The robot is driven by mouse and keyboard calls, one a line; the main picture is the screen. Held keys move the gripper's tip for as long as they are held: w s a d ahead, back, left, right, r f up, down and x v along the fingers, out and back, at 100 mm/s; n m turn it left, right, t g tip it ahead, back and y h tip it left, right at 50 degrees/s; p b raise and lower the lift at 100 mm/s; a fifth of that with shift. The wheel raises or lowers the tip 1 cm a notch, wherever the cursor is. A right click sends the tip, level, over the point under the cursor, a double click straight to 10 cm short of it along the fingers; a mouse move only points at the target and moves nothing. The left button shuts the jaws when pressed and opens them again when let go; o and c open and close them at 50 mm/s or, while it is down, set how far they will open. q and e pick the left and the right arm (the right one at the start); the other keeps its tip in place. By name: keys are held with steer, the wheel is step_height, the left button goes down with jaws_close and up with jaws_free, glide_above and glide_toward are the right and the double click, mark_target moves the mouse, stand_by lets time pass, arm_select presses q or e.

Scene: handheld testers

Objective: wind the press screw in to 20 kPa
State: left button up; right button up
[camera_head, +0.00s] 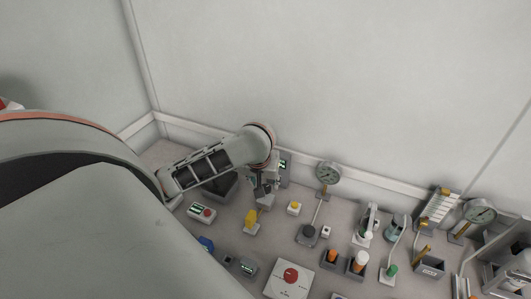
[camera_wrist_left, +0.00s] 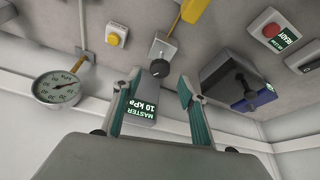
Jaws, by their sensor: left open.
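A dark round knob (camera_wrist_left: 161,67) on a pale block, apparently the press screw, shows in the left wrist view. It is ahead of and between the fingers of my left gripper (camera_wrist_left: 155,102). The gripper is open, with nothing between its fingertips. Behind the fingers, a green master display (camera_wrist_left: 139,106) reads 10 kPa; it also shows in the head view (camera_head: 283,164). In the head view my left gripper (camera_head: 264,188) is low over the back of the bench and largely hides the knob. My right gripper is not in view.
A dial gauge (camera_wrist_left: 58,88) stands left in the wrist view. A dark box with a black handle (camera_wrist_left: 230,74) is close on the right. A yellow block (camera_head: 251,217) and a red-button unit (camera_head: 202,212) are nearby. The back wall is close behind.

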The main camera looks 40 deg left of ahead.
mark_target(266, 186)
arm_select(q)
steer(key=shift+x, duration=1.85)
steer(key=c, duration=1.1)
steer(key=shift+m, duration=0.3)
